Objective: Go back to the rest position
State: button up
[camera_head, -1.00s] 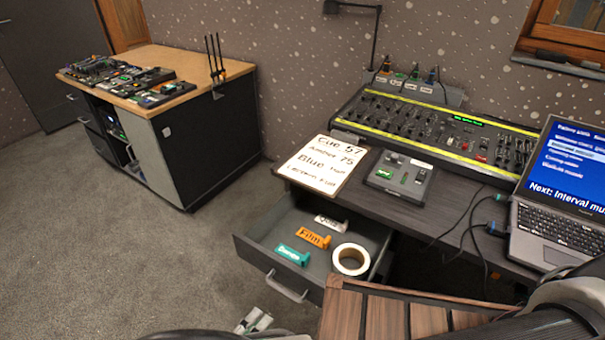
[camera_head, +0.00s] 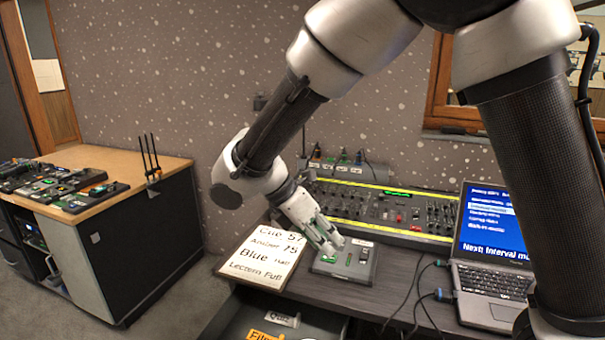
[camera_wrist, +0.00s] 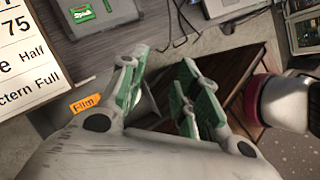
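My gripper (camera_head: 332,246) shows in the head view at the end of my bent arm, over the left back part of the small grey fader box (camera_head: 356,268). In the wrist view my gripper (camera_wrist: 163,90) has green-padded fingers spread apart, with nothing between them. There the fader box (camera_wrist: 100,22) lies beyond the fingers at the top, clear of them. The head view does not settle the height of the fingertips above the box.
A white cue card (camera_head: 262,258) lies left of the box. The large console (camera_head: 385,208) stands behind, the laptop (camera_head: 490,262) right, with loose cables between. The drawer (camera_head: 228,318) below is open, holding an orange "Film" tag (camera_wrist: 87,103). A side cabinet (camera_head: 150,240) stands left.

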jog(key=s+d+r+m+y, duration=0.1)
jog(key=d+r+m, duration=0.25)
jog(key=d, duration=0.35)
jog(key=s+d+r+m+g+y, duration=0.1)
jog(key=d+r+m+y, duration=0.15)
jog(key=d+m, duration=0.35)
jog(key=s+d+r+m+y, duration=0.1)
jog(key=d+r+m, duration=0.25)
jog(key=d, duration=0.45)
jog(key=s+d+r+m+t+y, duration=0.2)
jog(key=s+d+r+m+t, duration=0.1)
jog(key=s+d+m, duration=0.8)
jog(key=shift+m+t, duration=0.3)
jog(key=shift+t, duration=0.2)
